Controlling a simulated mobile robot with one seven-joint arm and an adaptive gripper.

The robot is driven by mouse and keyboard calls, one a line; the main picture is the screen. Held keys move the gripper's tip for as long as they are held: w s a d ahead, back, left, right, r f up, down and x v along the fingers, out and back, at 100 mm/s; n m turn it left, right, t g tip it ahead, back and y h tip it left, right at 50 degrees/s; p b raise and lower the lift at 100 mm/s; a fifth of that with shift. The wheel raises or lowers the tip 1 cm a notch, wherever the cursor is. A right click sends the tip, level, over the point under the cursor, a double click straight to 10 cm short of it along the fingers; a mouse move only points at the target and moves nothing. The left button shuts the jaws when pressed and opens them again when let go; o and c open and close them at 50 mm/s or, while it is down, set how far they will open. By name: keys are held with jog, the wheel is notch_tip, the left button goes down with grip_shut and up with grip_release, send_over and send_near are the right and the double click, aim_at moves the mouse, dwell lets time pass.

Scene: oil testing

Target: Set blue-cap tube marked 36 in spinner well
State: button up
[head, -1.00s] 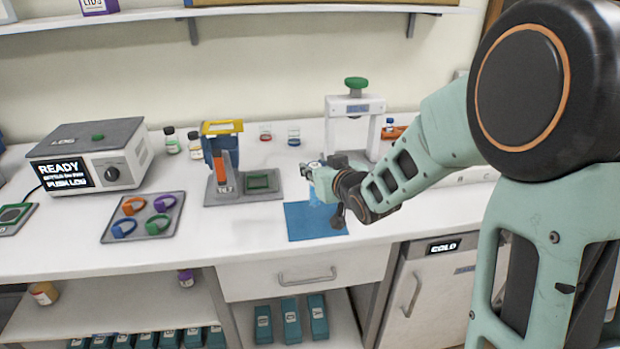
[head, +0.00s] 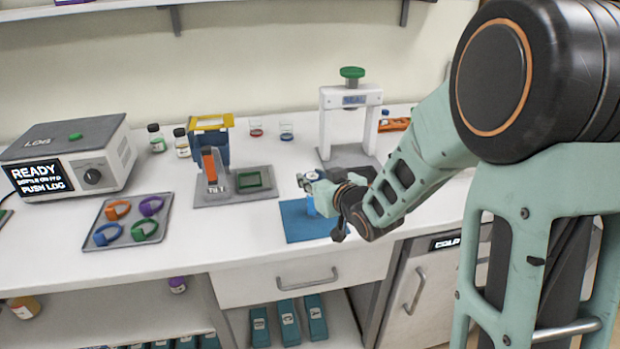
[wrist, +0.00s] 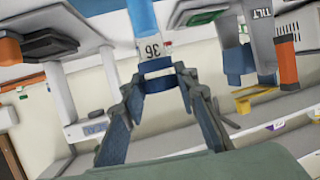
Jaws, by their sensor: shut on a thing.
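The tube marked 36 (wrist: 151,48) has a white label, a light blue body and a dark blue cap (wrist: 157,66). It fills the top middle of the wrist view. My gripper (wrist: 160,80) is shut on it at the cap end. In the head view my gripper (head: 310,183) is above the blue mat (head: 297,230), and a light blue bit of the tube (head: 311,207) shows below it. I cannot tell whether the tube touches the mat. I cannot pick out a spinner well in either view.
A white press with a green knob (head: 351,96) stands behind my gripper. Left of it are a grey tilt stand (head: 235,187), a tray of coloured rings (head: 130,222) and a box reading READY (head: 68,155). An orange rack (head: 394,124) is behind my arm.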

jog(key=shift+s, duration=0.1)
jog(key=shift+f, duration=0.15)
jog(key=o, duration=1.2)
